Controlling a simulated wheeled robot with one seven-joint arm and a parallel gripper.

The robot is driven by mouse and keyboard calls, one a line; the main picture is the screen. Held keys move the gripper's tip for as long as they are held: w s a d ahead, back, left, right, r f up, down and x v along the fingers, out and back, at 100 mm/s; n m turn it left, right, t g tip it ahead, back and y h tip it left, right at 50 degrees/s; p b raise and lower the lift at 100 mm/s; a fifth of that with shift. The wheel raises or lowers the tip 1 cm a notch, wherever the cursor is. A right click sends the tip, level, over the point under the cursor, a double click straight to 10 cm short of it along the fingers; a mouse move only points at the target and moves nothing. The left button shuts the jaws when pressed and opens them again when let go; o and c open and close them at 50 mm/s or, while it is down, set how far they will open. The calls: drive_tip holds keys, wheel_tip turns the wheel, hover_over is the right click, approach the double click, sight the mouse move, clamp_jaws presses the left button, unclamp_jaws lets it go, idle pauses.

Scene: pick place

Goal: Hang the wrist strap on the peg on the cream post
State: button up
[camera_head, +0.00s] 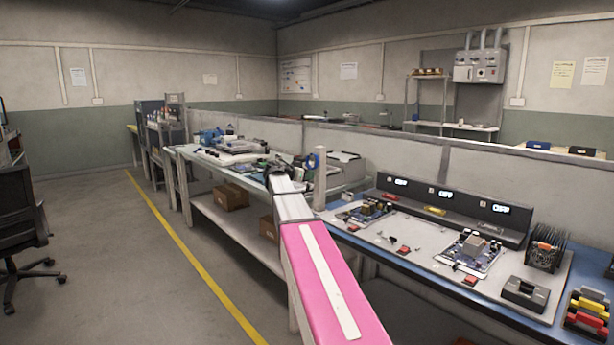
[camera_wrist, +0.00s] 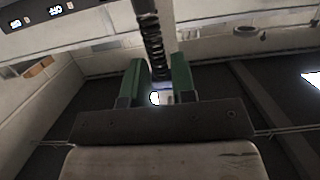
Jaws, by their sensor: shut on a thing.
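My gripper (camera_wrist: 158,64) has two green fingers and is shut on a black coiled cord (camera_wrist: 152,36), which looks like part of the wrist strap. The cord runs up out of the wrist view between the fingers. In the head view, the cream post (camera_head: 320,180) stands upright at the bench, just right of my arm's far end. A blue loop (camera_head: 312,160), possibly the strap's band, shows close to the post's upper part; I cannot tell whether they touch. The peg cannot be made out. My arm hides part of the bench, and my gripper is small and unclear there.
Right of the post, a blue-edged bench holds a pale mat with circuit boards (camera_head: 470,252), a dark console with displays (camera_head: 450,205) and a black rack (camera_head: 545,248). The left bench carries cluttered equipment. A low partition (camera_head: 400,150) runs behind.

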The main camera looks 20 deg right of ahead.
drive_tip(key=o, duration=1)
drive_tip(key=v, duration=1.1)
drive_tip(key=s+a+f+n+g+y, duration=0.15)
drive_tip(key=s+f, duration=0.25)
drive_tip(key=f, duration=0.5)
drive_tip(key=s+a+f+n+y, duration=0.2)
drive_tip(key=s+f+n+y, duration=0.15)
drive_tip(key=f, duration=0.55)
drive_tip(key=s+a+f+n+g+y, duration=0.1)
drive_tip(key=s+f+n+y, duration=0.1)
drive_tip(key=s+f, duration=0.45)
drive_tip(key=s+a+f+n+g+y, duration=0.1)
drive_tip(key=s+a+f+n+y, duration=0.1)
drive_tip(key=s+f, duration=0.3)
drive_tip(key=s+a+f+n+y, duration=0.2)
drive_tip(key=s+a+f, duration=0.2)
drive_tip(key=s+f, duration=0.2)
drive_tip(key=s+a+f+n+g+y, duration=0.1)
drive_tip(key=s+a+f+n+y, duration=0.2)
drive_tip(key=s+f, duration=0.2)
drive_tip(key=shift+s+a+f+g, duration=0.15)
drive_tip(key=shift+a+f+g, duration=0.05)
drive_tip(key=shift+f, duration=0.35)
drive_tip(key=shift+s+a+f+g, duration=0.15)
drive_tip(key=shift+a+f, duration=0.05)
drive_tip(key=shift+f, duration=0.3)
